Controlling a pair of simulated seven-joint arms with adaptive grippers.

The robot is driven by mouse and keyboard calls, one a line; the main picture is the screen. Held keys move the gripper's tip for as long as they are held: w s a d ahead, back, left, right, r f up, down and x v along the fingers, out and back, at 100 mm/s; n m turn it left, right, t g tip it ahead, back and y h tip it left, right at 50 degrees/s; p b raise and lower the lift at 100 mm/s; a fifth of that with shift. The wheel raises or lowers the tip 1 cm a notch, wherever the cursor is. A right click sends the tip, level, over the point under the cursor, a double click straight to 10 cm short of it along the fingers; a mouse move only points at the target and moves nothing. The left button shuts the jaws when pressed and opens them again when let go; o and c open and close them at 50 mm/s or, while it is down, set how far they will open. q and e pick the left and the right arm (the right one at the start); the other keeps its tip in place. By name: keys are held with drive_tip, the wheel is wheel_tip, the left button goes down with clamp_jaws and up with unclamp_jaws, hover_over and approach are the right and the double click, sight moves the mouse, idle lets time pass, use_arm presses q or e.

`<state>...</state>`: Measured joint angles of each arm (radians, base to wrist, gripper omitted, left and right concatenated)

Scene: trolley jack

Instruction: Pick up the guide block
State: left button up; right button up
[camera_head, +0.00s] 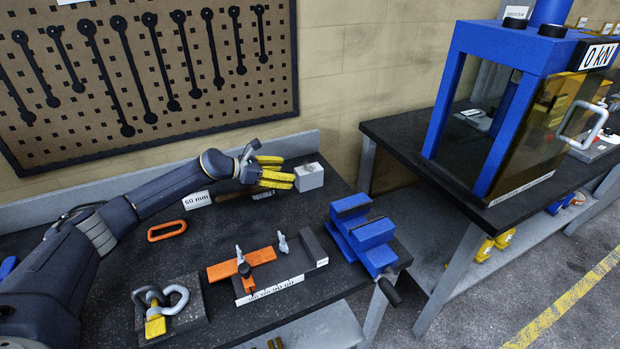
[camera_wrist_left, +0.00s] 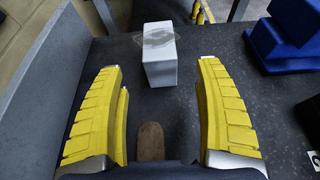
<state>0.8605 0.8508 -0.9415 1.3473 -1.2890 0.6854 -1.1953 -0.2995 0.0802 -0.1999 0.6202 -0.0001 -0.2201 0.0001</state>
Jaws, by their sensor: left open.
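The guide block appears to be the pale grey block (camera_head: 309,177) standing on the left bench near the wall. In the left wrist view the block (camera_wrist_left: 160,66) stands upright just ahead, roughly centred between the fingers, with a faint round mark on its top. My left gripper (camera_head: 284,170) has yellow ridged fingers and is open, low over the bench, pointing at the block. In the wrist view the gripper (camera_wrist_left: 160,76) has nothing held between its fingers, and clear gaps show on both sides of the block. My right gripper is not recognisable in either view.
A blue vise (camera_head: 362,236) stands right of the block. An orange ring (camera_head: 166,230), an orange clamp fixture (camera_head: 240,264) and a shackle plate (camera_head: 172,318) lie nearer. A brown handle (camera_wrist_left: 151,142) lies beneath the gripper. The back ledge (camera_wrist_left: 45,90) runs along the left.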

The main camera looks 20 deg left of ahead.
sight(315, 173)
use_arm(q)
drive_tip(key=shift+x, duration=6.2)
drive_tip(key=shift+r, duration=0.1)
drive_tip(key=c, duration=1.5)
drive_tip(key=shift+w+r, duration=0.1)
drive_tip(key=shift+r, duration=0.05)
clamp_jaws()
